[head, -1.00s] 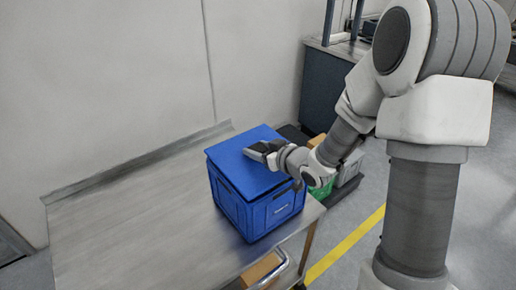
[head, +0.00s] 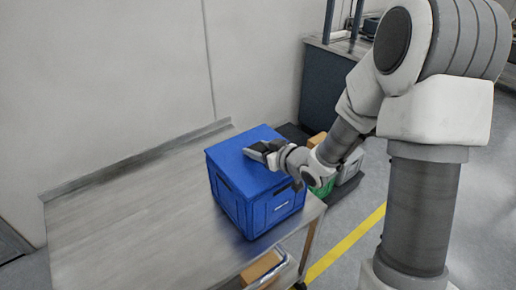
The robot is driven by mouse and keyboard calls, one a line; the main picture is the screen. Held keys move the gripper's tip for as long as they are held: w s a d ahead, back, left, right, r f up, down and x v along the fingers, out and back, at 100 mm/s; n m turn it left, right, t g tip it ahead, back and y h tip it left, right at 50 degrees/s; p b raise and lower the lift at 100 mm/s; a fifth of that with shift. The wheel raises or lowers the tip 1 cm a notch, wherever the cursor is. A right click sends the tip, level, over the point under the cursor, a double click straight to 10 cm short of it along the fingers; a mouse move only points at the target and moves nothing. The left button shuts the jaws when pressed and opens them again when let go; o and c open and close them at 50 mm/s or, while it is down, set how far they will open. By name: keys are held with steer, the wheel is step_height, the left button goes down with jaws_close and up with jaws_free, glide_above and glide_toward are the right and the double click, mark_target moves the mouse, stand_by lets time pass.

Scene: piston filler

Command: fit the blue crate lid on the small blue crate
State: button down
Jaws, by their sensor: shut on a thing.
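The small blue crate (head: 272,212) stands upright on the metal table near its right end. The flat blue crate lid (head: 232,160) lies over the crate's top and appears level with the rim. My gripper (head: 258,152) is at the lid's right part, shut on the lid. The fingertips and the exact grip are small and partly hidden. I cannot tell whether the lid is fully seated all around.
The metal table (head: 120,220) is bare to the left of the crate, with a raised back edge along the wall. Boxes and a green crate (head: 323,188) stand beyond the table's right end. A brown box (head: 262,268) sits on the shelf below.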

jaws_free()
stand_by(0.5)
stand_by(0.3)
steer(key=shift+r+p, duration=2.85)
steer(key=shift+r, duration=0.7)
